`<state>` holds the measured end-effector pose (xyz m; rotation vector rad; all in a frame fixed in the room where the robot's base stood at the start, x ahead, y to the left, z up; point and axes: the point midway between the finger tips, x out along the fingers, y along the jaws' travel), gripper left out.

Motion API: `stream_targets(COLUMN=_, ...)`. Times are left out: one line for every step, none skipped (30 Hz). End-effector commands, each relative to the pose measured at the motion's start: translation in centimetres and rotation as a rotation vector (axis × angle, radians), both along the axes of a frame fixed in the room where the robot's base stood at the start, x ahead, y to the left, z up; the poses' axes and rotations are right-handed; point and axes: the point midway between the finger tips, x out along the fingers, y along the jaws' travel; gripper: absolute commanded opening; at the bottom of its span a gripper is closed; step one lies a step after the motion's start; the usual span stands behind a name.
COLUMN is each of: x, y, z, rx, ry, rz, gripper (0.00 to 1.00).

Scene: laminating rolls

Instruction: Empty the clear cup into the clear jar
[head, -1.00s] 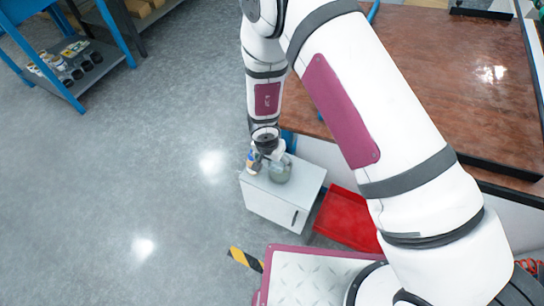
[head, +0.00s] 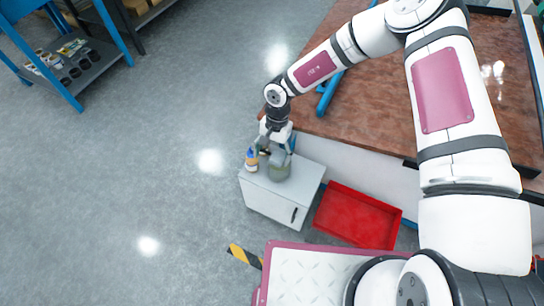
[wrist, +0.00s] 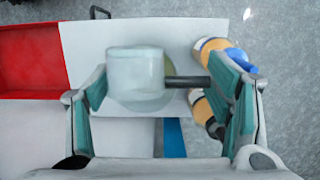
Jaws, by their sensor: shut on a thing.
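The clear cup (wrist: 135,72) is pale and translucent, with a dark handle (wrist: 187,82) stretching to the right finger in the wrist view. My gripper (wrist: 165,95) is shut on the cup, with teal-padded fingers on either side. The clear jar (wrist: 148,100) is greenish and round, partly hidden behind the cup. In the head view the jar (head: 280,172) stands on the small white cabinet, with my gripper (head: 269,147) just above it. The cup appears over the jar, but its exact tilt and contents cannot be told.
Orange-and-white bottles stand close beside the jar, one with a blue cap (head: 252,154).

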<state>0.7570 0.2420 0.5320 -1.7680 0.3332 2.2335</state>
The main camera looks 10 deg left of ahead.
Motion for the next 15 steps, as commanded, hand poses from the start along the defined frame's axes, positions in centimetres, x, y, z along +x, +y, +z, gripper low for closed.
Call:
stream_targets(x=0.21, y=-0.06, z=-0.46, rx=0.011, ry=0.031, rz=-0.007, gripper=0.42)
stream_targets(x=0.29, y=-0.05, z=-0.43, rx=0.017, ry=0.048, rz=-0.008, gripper=0.42)
stream_targets(x=0.33, y=-0.11, z=-0.39, rx=0.028, ry=0.073, rz=-0.007, gripper=0.42)
stream_targets(x=0.35, y=-0.10, z=-0.31, rx=0.037, ry=0.092, rz=-0.006, gripper=0.42)
stream_targets(x=0.41, y=-0.13, z=-0.33, rx=0.040, ry=0.108, rz=-0.005, gripper=0.42)
stream_targets(x=0.43, y=-0.11, z=-0.32, rx=0.047, ry=0.130, rz=-0.004, gripper=0.42)
stream_targets(x=0.46, y=-0.13, z=-0.31, rx=0.053, ry=0.146, rz=-0.005, gripper=0.42)
stream_targets(x=0.48, y=-0.15, z=-0.25, rx=0.059, ry=0.162, rz=-0.004, gripper=0.42)
stream_targets(x=0.55, y=-0.16, z=-0.15, rx=0.067, ry=0.181, rz=-0.004, gripper=0.42)
stream_targets(x=0.56, y=-0.14, z=-0.14, rx=0.071, ry=0.193, rz=-0.002, gripper=0.42)
stream_targets(x=0.43, y=-0.15, z=0.02, rx=0.069, ry=0.194, rz=0.001, gripper=0.42)
stream_targets(x=0.39, y=-0.14, z=0.15, rx=0.067, ry=0.192, rz=0.002, gripper=0.42)
stream_targets(x=0.38, y=-0.13, z=0.20, rx=0.067, ry=0.189, rz=0.003, gripper=0.42)
stream_targets(x=0.37, y=-0.11, z=0.28, rx=0.065, ry=0.184, rz=0.003, gripper=0.42)
stream_targets(x=0.32, y=-0.10, z=0.41, rx=0.059, ry=0.172, rz=0.002, gripper=0.42)
